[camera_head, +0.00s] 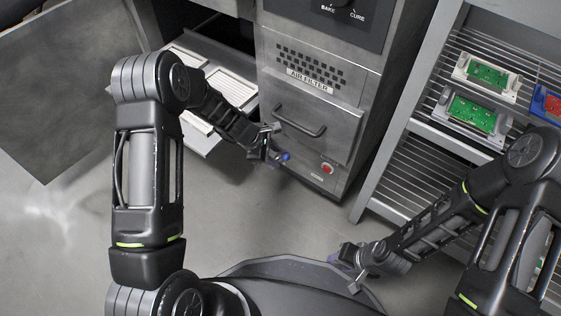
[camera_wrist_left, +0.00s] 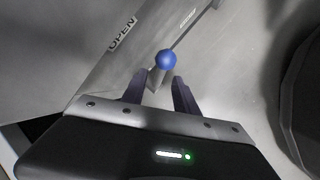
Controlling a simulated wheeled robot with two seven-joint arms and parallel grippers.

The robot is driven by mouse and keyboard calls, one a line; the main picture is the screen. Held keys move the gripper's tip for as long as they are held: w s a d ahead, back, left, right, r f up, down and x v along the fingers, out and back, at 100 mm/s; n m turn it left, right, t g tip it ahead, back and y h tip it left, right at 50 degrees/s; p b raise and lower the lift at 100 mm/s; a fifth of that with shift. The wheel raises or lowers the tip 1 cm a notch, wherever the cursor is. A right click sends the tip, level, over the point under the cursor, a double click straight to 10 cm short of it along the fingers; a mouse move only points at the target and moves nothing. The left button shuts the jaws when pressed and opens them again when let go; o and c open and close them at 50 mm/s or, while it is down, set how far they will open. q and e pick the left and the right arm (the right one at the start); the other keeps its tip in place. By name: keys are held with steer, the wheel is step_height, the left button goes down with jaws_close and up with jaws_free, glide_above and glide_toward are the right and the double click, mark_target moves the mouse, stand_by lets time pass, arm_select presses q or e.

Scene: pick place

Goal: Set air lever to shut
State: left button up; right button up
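The air lever shows as a blue ball knob (camera_head: 286,156) low on the front of the metal oven cabinet (camera_head: 330,103). In the left wrist view the blue knob (camera_wrist_left: 166,60) sits just beyond my left gripper's fingertips, roughly centred between them, with a short grey stem below it. An OPEN label (camera_wrist_left: 122,33) is on the metal panel to its left. My left gripper (camera_wrist_left: 159,80) has its two fingers apart, with nothing clearly clamped; it also shows in the head view (camera_head: 276,152). My right gripper (camera_head: 344,262) is low near my base, away from the lever; its fingers are unclear.
An air filter drawer handle (camera_head: 299,124) and a red button (camera_head: 327,169) are near the lever. A drawer with white panels (camera_head: 215,92) stands open at left. A wire rack (camera_head: 440,165) with green circuit boards (camera_head: 487,72) stands at right. The floor in front is clear.

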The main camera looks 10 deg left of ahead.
mark_target(279, 159)
arm_select(q)
steer(key=b+x, duration=0.1)
steer(key=x, duration=0.4)
steer(key=shift+b, duration=0.4)
jaws_close()
stand_by(0.9)
